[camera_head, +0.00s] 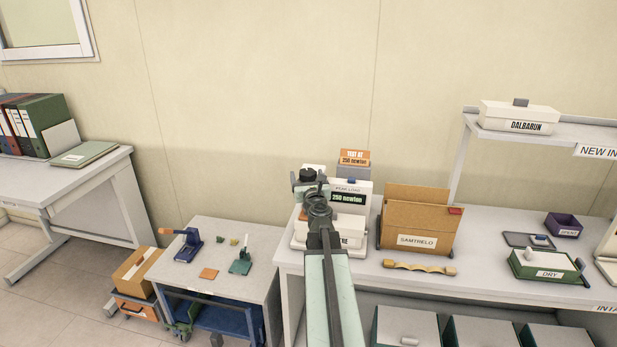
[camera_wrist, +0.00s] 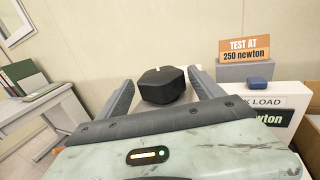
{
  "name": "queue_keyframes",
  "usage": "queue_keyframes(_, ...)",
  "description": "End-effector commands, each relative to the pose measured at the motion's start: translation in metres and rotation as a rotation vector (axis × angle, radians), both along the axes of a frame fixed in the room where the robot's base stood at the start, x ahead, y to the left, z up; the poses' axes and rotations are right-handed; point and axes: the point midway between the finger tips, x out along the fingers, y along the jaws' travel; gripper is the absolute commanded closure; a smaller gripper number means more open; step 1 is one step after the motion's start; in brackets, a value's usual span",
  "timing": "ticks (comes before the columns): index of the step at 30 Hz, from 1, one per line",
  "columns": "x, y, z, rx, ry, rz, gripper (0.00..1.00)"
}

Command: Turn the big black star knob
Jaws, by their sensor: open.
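My gripper (camera_wrist: 160,78) is open, with one dark finger on each side of the knob. Gaps show between the knob and both fingers. In the head view my gripper (camera_head: 309,188) is at the machine's upper left. The machine's display (camera_head: 348,197) reads 250 newton.
An orange sign (camera_wrist: 245,48) reading "TEST AT 250 newton" stands right of the knob, near a small blue block (camera_wrist: 259,81). A cardboard box (camera_head: 418,218) stands right of the machine. A lower grey cart (camera_head: 225,282) with small tools is at the left. The wall is behind.

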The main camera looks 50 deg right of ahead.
Motion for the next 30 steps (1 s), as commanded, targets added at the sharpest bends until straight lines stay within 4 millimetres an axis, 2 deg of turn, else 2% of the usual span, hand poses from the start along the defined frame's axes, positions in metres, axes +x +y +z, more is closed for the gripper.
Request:
queue_keyframes(4,-0.003,-0.002,0.000,0.000,0.000,-0.004,0.23)
queue_keyframes(5,-0.003,-0.003,0.000,0.000,0.000,-0.005,0.29)
queue_keyframes(11,-0.005,-0.005,0.000,0.000,0.000,-0.008,0.84)
queue_keyframes(12,-0.011,-0.005,0.000,0.000,0.000,-0.017,0.85)
queue_keyframes(30,-0.008,-0.010,0.000,0.000,0.000,-0.015,0.85)
